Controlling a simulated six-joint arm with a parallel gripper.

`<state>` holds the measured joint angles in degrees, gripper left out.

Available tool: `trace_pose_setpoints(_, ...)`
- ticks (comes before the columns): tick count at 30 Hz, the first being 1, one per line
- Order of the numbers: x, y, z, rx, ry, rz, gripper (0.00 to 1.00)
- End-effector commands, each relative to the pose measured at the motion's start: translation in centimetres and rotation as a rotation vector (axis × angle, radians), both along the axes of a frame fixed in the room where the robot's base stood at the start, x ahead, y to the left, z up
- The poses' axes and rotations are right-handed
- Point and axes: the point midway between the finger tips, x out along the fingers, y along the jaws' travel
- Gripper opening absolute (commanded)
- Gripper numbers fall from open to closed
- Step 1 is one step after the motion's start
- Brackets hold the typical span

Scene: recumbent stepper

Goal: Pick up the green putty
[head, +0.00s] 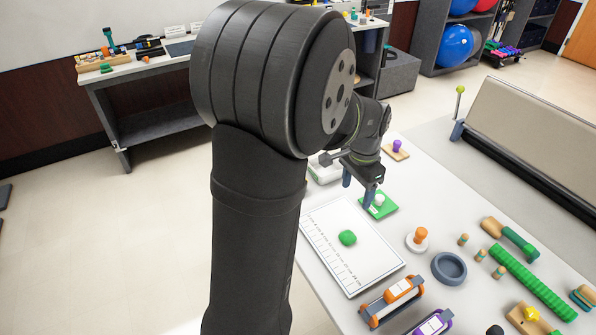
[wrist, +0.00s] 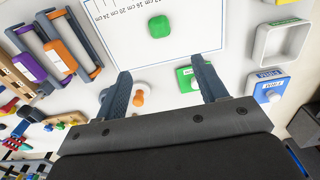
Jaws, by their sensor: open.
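The green putty (head: 347,238) is a small rounded lump on the white measuring board (head: 335,270). In the wrist view the putty (wrist: 159,27) lies near the top, on the board (wrist: 190,45), beyond my fingertips. My gripper (head: 358,190) is open and empty above the table, over the area by the green card with a white knob (head: 379,200), behind the putty in the head view. In the wrist view both fingers of my gripper (wrist: 165,77) are spread apart, with bare table between their tips.
An orange-knobbed piece (head: 419,238), a dark ring (head: 449,267) and orange and purple clamp-like frames (head: 392,300) stand right of the board. A purple-knobbed block (head: 397,150) is farther back. A white open box (wrist: 281,42) and blue card (wrist: 269,86) appear in the wrist view.

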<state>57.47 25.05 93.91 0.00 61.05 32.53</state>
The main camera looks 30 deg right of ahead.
Motion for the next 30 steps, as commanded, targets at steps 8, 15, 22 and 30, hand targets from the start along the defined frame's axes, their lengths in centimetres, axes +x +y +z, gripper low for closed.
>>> trace_pose_setpoints(8, 0.1, -0.1, -1.0, 0.002, 0.001, 0.000, 0.65)
trace_pose_setpoints(15, 0.0, 0.0, -5.8, 0.005, 0.003, 0.000, 0.65)
trace_pose_setpoints(22, 0.0, 0.0, -10.5, 0.004, 0.003, 0.000, 0.65)
trace_pose_setpoints(30, 0.1, -0.1, -12.7, 0.000, 0.000, 0.000, 0.65)
